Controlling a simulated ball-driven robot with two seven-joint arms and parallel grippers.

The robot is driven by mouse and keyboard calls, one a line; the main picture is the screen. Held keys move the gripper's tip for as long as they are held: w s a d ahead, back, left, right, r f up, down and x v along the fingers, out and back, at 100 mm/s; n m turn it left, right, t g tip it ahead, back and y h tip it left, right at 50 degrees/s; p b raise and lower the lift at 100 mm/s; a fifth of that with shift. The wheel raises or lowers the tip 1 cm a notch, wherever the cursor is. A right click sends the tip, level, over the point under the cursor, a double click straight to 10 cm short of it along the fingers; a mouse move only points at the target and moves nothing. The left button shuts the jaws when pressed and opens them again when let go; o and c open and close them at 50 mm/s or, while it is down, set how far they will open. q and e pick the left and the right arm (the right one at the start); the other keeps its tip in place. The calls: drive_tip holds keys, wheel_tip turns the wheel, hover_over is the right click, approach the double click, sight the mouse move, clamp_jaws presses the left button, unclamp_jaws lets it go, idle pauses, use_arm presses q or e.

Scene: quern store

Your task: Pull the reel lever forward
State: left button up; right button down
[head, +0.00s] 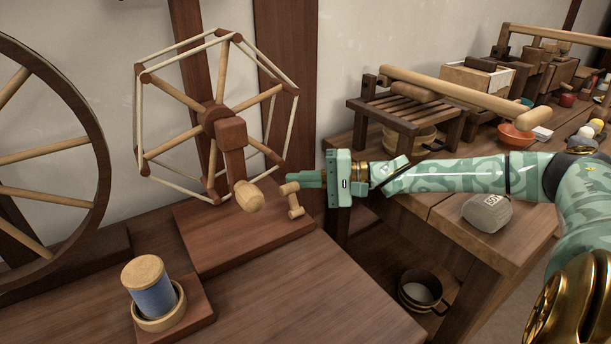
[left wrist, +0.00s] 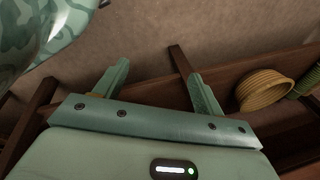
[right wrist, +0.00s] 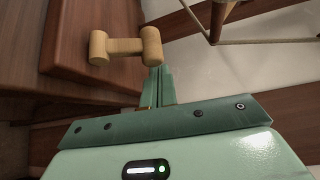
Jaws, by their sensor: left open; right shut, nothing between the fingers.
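The reel (head: 215,115) is a six-sided wooden frame with pale cords, standing on a reddish-brown base (head: 225,238) in the head view. A small pale wooden lever (head: 294,204), with a rounded piece at each end, sits at the base's right; it also shows in the right wrist view (right wrist: 125,47). My right gripper (head: 291,179) is shut and empty. Its fingertips (right wrist: 157,70) are right beside the lever's upper end; I cannot tell whether they touch. A larger wooden knob (head: 248,196) is left of the lever. My left gripper (left wrist: 160,72) is open and empty, seen only in its wrist view.
A blue spool (head: 152,297) stands in a wooden cup at the front left, below a large wheel (head: 95,150). A side bench (head: 440,215) at right holds a slatted rack (head: 405,108), a grey weight (head: 487,212) and an orange bowl (head: 515,136).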

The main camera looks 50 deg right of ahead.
drive_tip(key=shift+s+r, duration=0.1)
drive_tip(key=shift+s, duration=0.2)
use_arm(q)
drive_tip(key=shift+s+a+f, duration=0.2)
drive_tip(key=shift+s+a, duration=0.3)
